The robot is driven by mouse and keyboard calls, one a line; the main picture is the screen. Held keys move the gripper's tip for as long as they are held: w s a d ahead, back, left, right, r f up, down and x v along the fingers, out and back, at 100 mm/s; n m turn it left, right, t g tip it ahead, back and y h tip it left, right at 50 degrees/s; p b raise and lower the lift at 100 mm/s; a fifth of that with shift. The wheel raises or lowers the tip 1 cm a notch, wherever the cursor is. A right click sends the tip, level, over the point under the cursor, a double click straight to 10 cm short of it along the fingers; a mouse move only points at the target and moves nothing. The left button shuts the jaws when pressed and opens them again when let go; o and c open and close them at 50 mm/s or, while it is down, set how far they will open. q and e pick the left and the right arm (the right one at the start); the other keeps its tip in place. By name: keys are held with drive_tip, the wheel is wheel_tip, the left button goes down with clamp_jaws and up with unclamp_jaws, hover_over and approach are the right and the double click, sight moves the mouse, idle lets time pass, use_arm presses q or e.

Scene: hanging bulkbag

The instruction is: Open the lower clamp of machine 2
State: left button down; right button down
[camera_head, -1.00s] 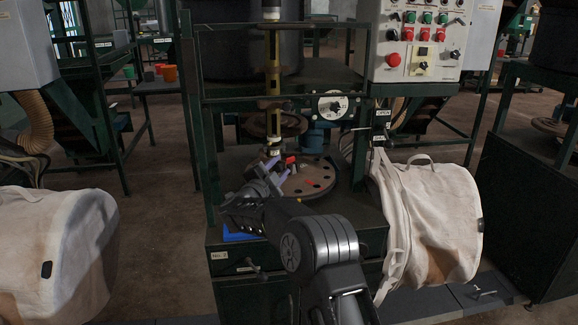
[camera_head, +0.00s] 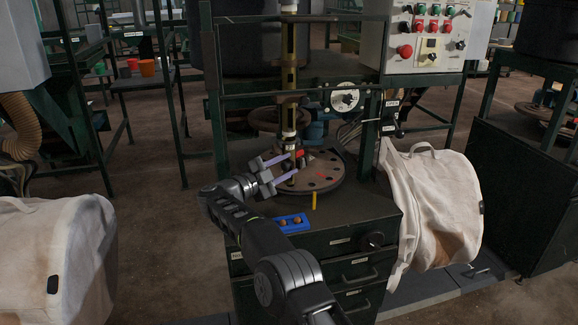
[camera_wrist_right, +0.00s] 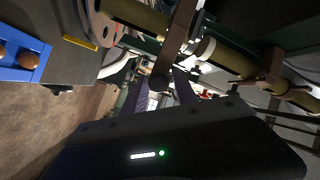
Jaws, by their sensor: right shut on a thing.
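The machine's vertical yellow tube (camera_head: 289,75) comes down to a round plate with holes (camera_head: 322,182) on the bench. At the tube's lower end is the lower clamp, with a small red part (camera_head: 299,153) showing. My right gripper (camera_head: 293,163) reaches in from the left at this height, its two lavender fingers on either side of the clamp's small lever part. In the right wrist view the tube (camera_wrist_right: 225,58) passes close to the dark gripper body. My left gripper is not in view.
A blue tray with brown balls (camera_head: 291,223) and a small yellow stick (camera_head: 314,200) lie at the bench front. A control panel (camera_head: 427,35) stands upper right. White bulk bags hang right (camera_head: 437,205) and left (camera_head: 55,260). Green frame posts flank the tube.

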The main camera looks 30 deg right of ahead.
drive_tip(key=shift+f, duration=0.25)
drive_tip(key=c, duration=1.3)
unclamp_jaws()
drive_tip(key=shift+w, duration=0.1)
drive_tip(key=shift+c, duration=0.2)
drive_tip(key=shift+o, duration=1)
drive_tip(key=shift+d, duration=0.15)
drive_tip(key=shift+a, duration=0.55)
drive_tip(key=b+v, duration=0.1)
drive_tip(key=v, duration=0.5)
drive_tip(key=shift+s+a, duration=0.25)
drive_tip(key=shift+a, duration=0.1)
